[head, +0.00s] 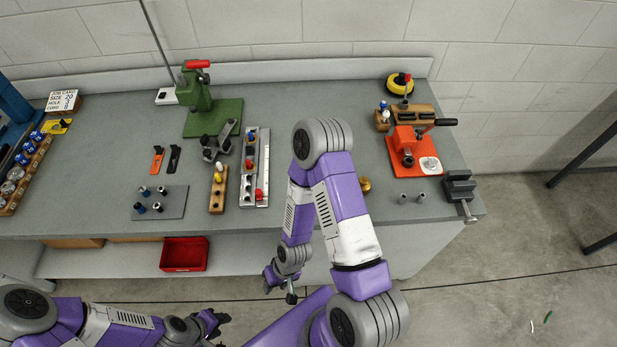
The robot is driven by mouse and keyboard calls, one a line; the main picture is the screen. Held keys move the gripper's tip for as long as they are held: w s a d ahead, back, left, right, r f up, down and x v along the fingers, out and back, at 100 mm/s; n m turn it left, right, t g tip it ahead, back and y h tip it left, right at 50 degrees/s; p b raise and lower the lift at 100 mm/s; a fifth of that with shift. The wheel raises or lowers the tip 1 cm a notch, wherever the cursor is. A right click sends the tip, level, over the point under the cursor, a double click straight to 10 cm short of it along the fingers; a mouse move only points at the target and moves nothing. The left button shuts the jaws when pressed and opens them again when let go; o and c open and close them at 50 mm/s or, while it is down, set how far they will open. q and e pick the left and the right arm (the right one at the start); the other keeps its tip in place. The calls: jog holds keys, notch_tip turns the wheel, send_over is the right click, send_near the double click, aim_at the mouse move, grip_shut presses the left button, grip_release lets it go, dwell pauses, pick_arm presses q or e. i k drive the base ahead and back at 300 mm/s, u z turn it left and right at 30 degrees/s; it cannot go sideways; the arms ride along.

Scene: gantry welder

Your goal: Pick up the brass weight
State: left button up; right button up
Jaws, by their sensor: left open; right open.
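The brass weight (365,185) is a small golden piece on the grey bench top, just right of my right arm's purple link, which may hide part of it. My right gripper (280,285) is open and empty. It hangs in front of the bench's front edge, to the left of the brass weight and nearer to me. My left gripper (217,323) is open at the lower left, off the bench and far from the weight. Its fingers are small and partly unclear in this view.
A grey rail block (262,180) lies left of my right arm. A red bin (184,254) sits on the lower shelf.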

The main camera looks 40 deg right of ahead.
aim_at(364, 183)
jog(key=u, duration=0.3)
jog(key=k, duration=0.8)
jog(key=z, duration=0.9)
jog(key=i, duration=0.35)
jog(key=z, duration=0.05)
